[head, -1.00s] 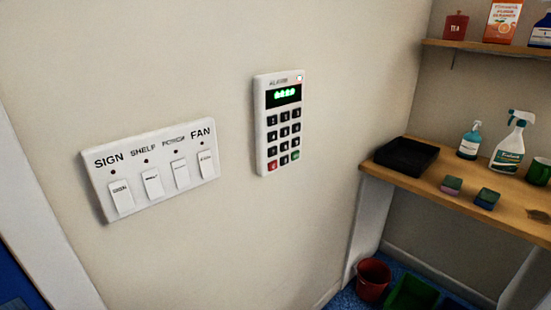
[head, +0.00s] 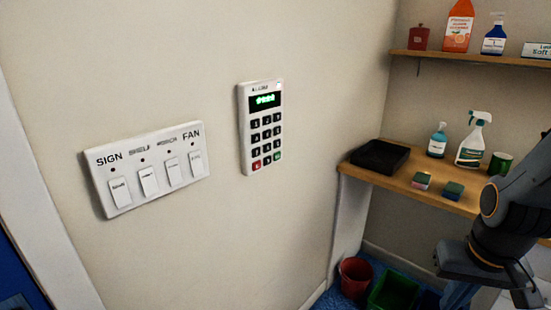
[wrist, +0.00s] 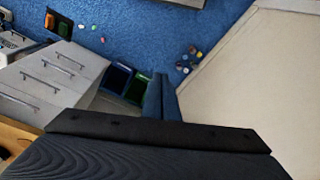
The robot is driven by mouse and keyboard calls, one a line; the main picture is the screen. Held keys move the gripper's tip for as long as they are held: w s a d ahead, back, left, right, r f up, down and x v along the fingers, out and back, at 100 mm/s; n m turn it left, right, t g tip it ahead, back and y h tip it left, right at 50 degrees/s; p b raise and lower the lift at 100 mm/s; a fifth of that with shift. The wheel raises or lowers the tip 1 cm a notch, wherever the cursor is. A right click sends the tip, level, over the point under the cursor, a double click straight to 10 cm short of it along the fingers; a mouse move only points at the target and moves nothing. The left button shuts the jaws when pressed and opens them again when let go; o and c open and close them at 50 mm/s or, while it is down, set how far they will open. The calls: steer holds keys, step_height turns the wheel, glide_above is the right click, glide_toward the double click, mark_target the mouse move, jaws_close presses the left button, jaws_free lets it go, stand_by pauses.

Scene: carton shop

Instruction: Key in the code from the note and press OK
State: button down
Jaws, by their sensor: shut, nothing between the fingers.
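The white alarm keypad (head: 261,150) is fixed upright on the cream wall in the head view. It has a lit display (head: 265,100) with green characters too blurred to read. Its dark number keys (head: 266,128) stand above a red key (head: 256,165) and a green key (head: 277,156) in the bottom row. No note shows in either view. My gripper (wrist: 161,82) is shut and empty in the wrist view, over the floor and away from the keypad. My arm shows at the right of the head view, apart from the keypad.
A white panel (head: 150,192) with several switches sits left of the keypad. A wooden shelf (head: 395,183) at right holds a black tray (head: 379,157), sponges and bottles. A red bin (head: 355,276) and a green bin (head: 392,290) stand below. The wall around the keypad is clear.

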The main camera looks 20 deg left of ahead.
mark_target(277, 156)
steer(key=w+a+n+t+y+b, duration=0.2)
steer(key=w+a+n+t+b, duration=0.45)
steer(key=w+a, duration=1)
steer(key=w+a+r+n+t+y+b, duration=0.1)
steer(key=a+r+n+t+y, duration=0.1)
steer(key=a, duration=0.5)
steer(key=w+a+r+n+t+y+b, duration=0.2)
steer(key=a+r+n+t, duration=0.3)
steer(key=a+r+t, duration=0.2)
step_height(277, 156, up, 2)
steer(key=shift+w+a+r+y, duration=0.15)
steer(key=shift+w+a+y, duration=0.2)
steer(key=shift+a, duration=0.45)
steer(key=shift+a, duration=0.1)
steer(key=w+a, duration=0.3)
steer(key=a, duration=0.5)
steer(key=shift+w, duration=0.15)
steer(key=shift+w+a, duration=0.15)
steer(key=shift+a, duration=0.2)
